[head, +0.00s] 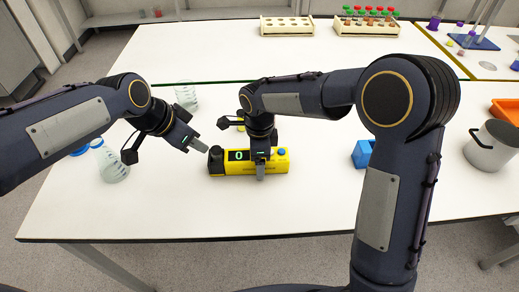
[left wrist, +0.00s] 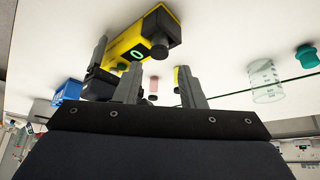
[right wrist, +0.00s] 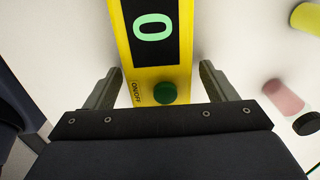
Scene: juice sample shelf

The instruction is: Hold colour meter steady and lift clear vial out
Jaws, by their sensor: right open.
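The yellow colour meter (head: 228,169) lies on the white table, its black display reading a green 0. The display also shows in the right wrist view (right wrist: 152,45), above a round green button. A round black piece (left wrist: 160,46) stands out at the meter's left end; I cannot tell whether it caps a vial. No clear vial shows plainly. My right gripper (head: 260,172) is open at the meter's button end, with its fingers (right wrist: 157,85) on either side; contact is unclear. My left gripper (head: 197,148) is open and empty, just left of and above the meter's left end.
A pink vial with a black cap (right wrist: 285,98) and a yellow piece (right wrist: 306,19) lie behind the meter. A glass beaker (head: 186,97) and a bottle (head: 112,164) stand left. A blue block (head: 362,153) and a grey pot (head: 490,148) are right. The table front is clear.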

